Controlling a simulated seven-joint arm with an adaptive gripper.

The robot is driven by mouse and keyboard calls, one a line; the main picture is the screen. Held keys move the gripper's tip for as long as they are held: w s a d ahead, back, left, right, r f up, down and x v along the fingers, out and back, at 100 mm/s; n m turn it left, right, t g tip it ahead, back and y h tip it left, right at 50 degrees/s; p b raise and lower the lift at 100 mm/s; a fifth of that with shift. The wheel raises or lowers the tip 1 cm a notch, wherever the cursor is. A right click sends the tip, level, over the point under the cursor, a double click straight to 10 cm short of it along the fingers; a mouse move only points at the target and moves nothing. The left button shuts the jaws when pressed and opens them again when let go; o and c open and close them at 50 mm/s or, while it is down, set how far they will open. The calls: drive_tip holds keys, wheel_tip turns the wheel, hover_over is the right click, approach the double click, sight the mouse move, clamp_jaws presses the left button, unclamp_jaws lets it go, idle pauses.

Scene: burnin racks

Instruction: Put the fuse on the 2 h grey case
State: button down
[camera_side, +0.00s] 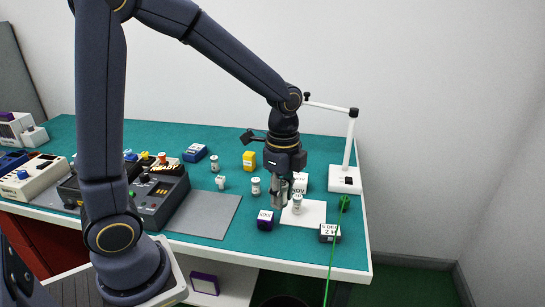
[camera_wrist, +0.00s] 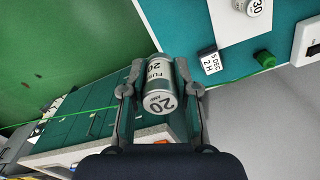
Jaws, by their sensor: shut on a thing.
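In the wrist view my gripper (camera_wrist: 158,90) is shut on a white and grey fuse (camera_wrist: 158,88) marked 20 AMP, with a finger on each side. In the side view my gripper (camera_side: 282,197) hangs over the right part of the table, and the held fuse is hard to make out. The grey case (camera_side: 330,233), marked 5 DEC 2 H, lies near the front right table edge, right of and nearer than my gripper. It also shows in the wrist view (camera_wrist: 210,62), apart from the held fuse. Its top looks clear.
Another fuse (camera_side: 297,203), marked 30 in the wrist view, stands on a white sheet (camera_side: 315,213) close to my gripper. A purple case (camera_side: 265,220), a yellow case (camera_side: 249,161) and more fuses stand to the left. A white lamp base (camera_side: 345,180) and a green knob (camera_side: 344,203) are at right.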

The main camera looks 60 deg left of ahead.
drive_tip(key=d, duration=0.3)
hover_over(331, 229)
drive_tip(key=shift+m, duration=0.4)
drive_tip(key=f, duration=0.9)
drive_tip(key=shift+s, duration=0.3)
drive_tip(key=shift+w+f, duration=0.25)
drive_tip(key=shift+f, duration=1.65)
drive_tip(key=shift+f, duration=0.15)
drive_tip(key=c, duration=0.9)
unclamp_jaws()
drive_tip(key=shift+o, duration=0.2)
